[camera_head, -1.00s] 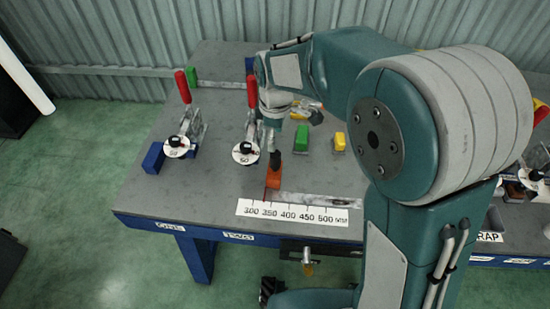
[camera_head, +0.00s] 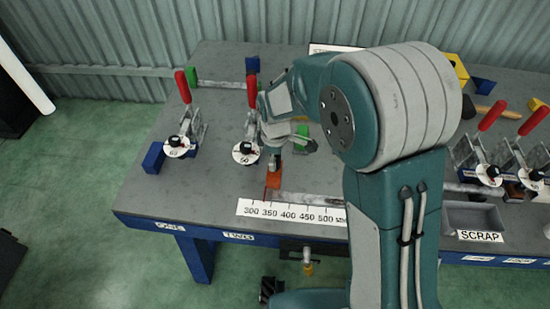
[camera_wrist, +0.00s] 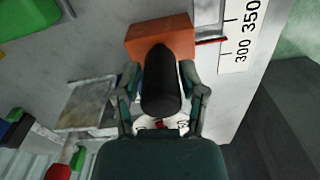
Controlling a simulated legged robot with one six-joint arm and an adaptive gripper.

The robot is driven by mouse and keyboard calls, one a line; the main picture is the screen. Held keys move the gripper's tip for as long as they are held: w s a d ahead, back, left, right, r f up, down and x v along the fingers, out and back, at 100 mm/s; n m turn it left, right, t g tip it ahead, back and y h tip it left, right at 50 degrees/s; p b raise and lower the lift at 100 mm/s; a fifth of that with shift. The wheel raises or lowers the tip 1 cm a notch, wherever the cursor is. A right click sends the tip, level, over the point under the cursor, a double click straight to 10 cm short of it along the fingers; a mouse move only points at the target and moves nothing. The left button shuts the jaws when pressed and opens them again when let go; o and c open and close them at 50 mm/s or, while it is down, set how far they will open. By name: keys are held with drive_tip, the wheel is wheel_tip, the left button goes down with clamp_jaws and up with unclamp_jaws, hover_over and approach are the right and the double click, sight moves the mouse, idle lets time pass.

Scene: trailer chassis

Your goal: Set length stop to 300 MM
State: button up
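The length stop is an orange block (camera_head: 273,181) with a black upright handle (camera_head: 274,163), on a slide behind the white scale (camera_head: 290,213). Its thin red pointer line is by the 300–350 end; the exact reading is unclear. In the wrist view, the orange block (camera_wrist: 160,36) is beyond the black handle (camera_wrist: 161,85), and the red line lies beside the scale (camera_wrist: 241,40) between the 300 and 350 labels. My gripper (camera_wrist: 160,70) has one finger either side of the handle, apparently with small gaps, so it looks open. In the head view, it is over the handle, tips partly hidden.
Two red-handled clamps with round dials (camera_head: 177,146) (camera_head: 246,152) stand left of and behind the stop. A blue block (camera_head: 154,158) is far left. A green block (camera_head: 301,137) stands behind the stop at right. A scrap tray (camera_head: 474,217) is on the right.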

clamp_jaws()
drive_tip(key=shift+a, duration=1.65)
drive_tip(key=o, duration=0.6)
unclamp_jaws()
drive_tip(key=shift+w, duration=0.1)
drive_tip(key=shift+o, duration=0.7)
drive_tip(key=shift+a, duration=0.15)
drive_tip(key=shift+r, duration=0.3)
wheel_tip(320, 180, up, 11)
